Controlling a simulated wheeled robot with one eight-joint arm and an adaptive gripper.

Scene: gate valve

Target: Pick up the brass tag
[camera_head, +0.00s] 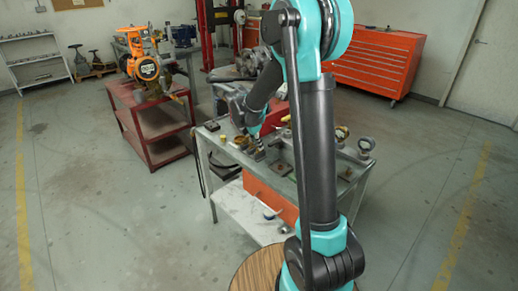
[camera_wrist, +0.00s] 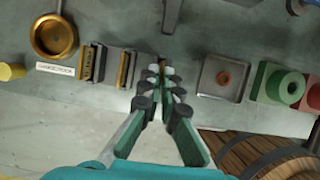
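A thin upright brass tag (camera_wrist: 163,67) shows between my fingertips in the wrist view; its lower part is hidden by them. My gripper (camera_wrist: 161,80) has its fingers close together, with the pads on both sides of this tag, and appears shut on it. Two other brass-coloured plates stand in dark slotted holders to the left, one nearer plate (camera_wrist: 125,70) and one farther plate (camera_wrist: 88,63). In the head view my gripper (camera_head: 256,147) is low over the bench top; the tag is too small to make out there.
The grey bench (camera_wrist: 60,115) also holds a round brass cup (camera_wrist: 54,37), a white label (camera_wrist: 55,69), a square tray (camera_wrist: 222,77) with a brown spot, and green and red blocks (camera_wrist: 280,84). A wooden round top (camera_head: 253,272) is near my base. A red cart (camera_head: 150,128) stands left.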

